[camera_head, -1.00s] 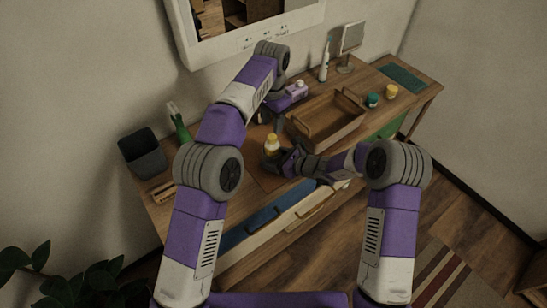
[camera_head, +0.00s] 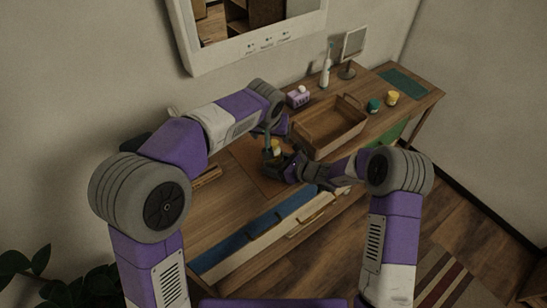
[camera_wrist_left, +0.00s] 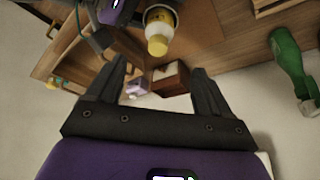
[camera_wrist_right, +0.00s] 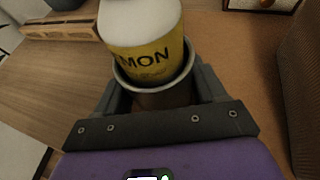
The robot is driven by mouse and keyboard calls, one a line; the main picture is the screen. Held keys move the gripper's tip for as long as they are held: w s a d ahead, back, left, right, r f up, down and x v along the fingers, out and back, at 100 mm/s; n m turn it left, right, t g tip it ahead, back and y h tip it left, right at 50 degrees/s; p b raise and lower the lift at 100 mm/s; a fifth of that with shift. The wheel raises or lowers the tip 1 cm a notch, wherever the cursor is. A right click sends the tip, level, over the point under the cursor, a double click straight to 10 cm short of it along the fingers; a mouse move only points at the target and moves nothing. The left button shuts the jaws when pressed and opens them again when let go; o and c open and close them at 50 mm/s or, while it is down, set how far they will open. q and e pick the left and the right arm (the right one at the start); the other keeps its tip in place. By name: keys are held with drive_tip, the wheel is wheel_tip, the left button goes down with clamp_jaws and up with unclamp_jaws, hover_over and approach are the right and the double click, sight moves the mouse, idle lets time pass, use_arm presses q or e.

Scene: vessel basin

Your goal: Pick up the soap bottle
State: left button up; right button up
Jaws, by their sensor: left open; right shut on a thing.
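The soap bottle (camera_head: 276,146), white with a yellow cap and yellow label, stands in a dark metal-rimmed cup on the table. The right wrist view shows the bottle (camera_wrist_right: 147,42) with the letters "MON" and the cup (camera_wrist_right: 165,97) below it. My right gripper (camera_wrist_right: 153,90) is shut on the cup. My left gripper (camera_wrist_left: 158,66) is open and empty, its fingers pointing toward the yellow cap (camera_wrist_left: 157,46), which lies just beyond the fingertips. In the head view, my left gripper (camera_head: 270,137) is close to the bottle and partly hides it.
A wooden tray (camera_head: 330,145) stands to the right. A purple-white box (camera_head: 298,97), toothbrush (camera_head: 326,72) and mirror (camera_head: 353,45) are behind. Two small jars stand beyond the tray. A green bottle (camera_wrist_left: 290,62) shows in the left wrist view. A blue-lined drawer (camera_head: 255,222) is at the front.

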sight(274, 147)
use_arm(q)
drive_tip(key=x, duration=1.2)
drive_tip(key=shift+s+d+f, duration=0.1)
drive_tip(key=shift+s+d, duration=0.05)
drive_tip(key=shift+s, duration=0.05)
drive_tip(key=shift+c, duration=0.3)
drive_tip(key=c, duration=1.1)
wheel_tip(274, 147, up, 10)
drive_tip(key=shift+r, duration=0.1)
use_arm(e)
drive_tip(key=o, duration=1.2)
drive_tip(key=shift+c, duration=0.2)
